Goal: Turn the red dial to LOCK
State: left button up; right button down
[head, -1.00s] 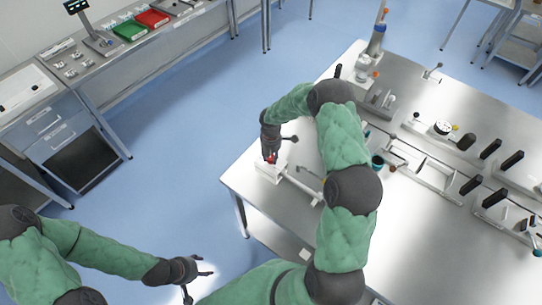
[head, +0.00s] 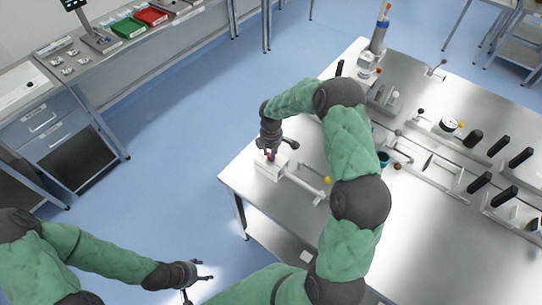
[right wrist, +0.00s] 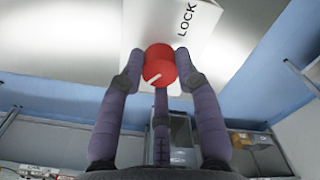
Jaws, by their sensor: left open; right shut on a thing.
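The red dial (right wrist: 159,65) sits on a white block (head: 266,172) at the near left corner of the steel table. In the right wrist view, the word LOCK (right wrist: 186,18) stands on the block, above and right of the dial. A short white mark on the dial slants toward lower left. My right gripper (head: 270,153) is over the block, with its fingers shut around the dial; in the head view they mostly hide it. My left gripper (head: 207,280) is open and empty over the floor, away from the table.
A pale bar (head: 305,187) runs from the block toward lower right. Several black-handled fixtures and a gauge (head: 449,124) fill the table's right side. A side bench with green (head: 128,27) and red trays stands at upper left. Blue floor lies clear between.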

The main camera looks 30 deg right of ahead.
jog(key=m+b, duration=0.2)
jog(key=m, duration=0.1)
jog(key=shift+d+m, duration=0.1)
jog(key=shift+m, duration=0.3)
jog(key=m+b, duration=0.2)
jog(key=m, duration=0.1)
jog(key=shift+m, duration=0.3)
jog(key=m+b, duration=0.2)
jog(key=m, duration=0.1)
jog(key=shift+m, duration=0.4)
jog(key=m+b, duration=0.1)
jog(key=m, duration=0.2)
jog(key=shift+m+b, duration=0.3)
jog(key=shift+b, duration=0.1)
jog(key=m+b, duration=0.1)
jog(key=m, duration=0.2)
jog(key=shift+m, duration=0.3)
jog(key=m+b, duration=0.1)
jog(key=m, duration=0.2)
jog(key=shift+m+b, duration=0.3)
jog(key=m+b, duration=0.1)
jog(key=m, duration=0.2)
jog(key=shift+m, duration=0.3)
jog(key=shift+m+b, duration=0.4)
jog(key=shift+m, duration=1.5)
jog(key=shift+a, duration=0.2)
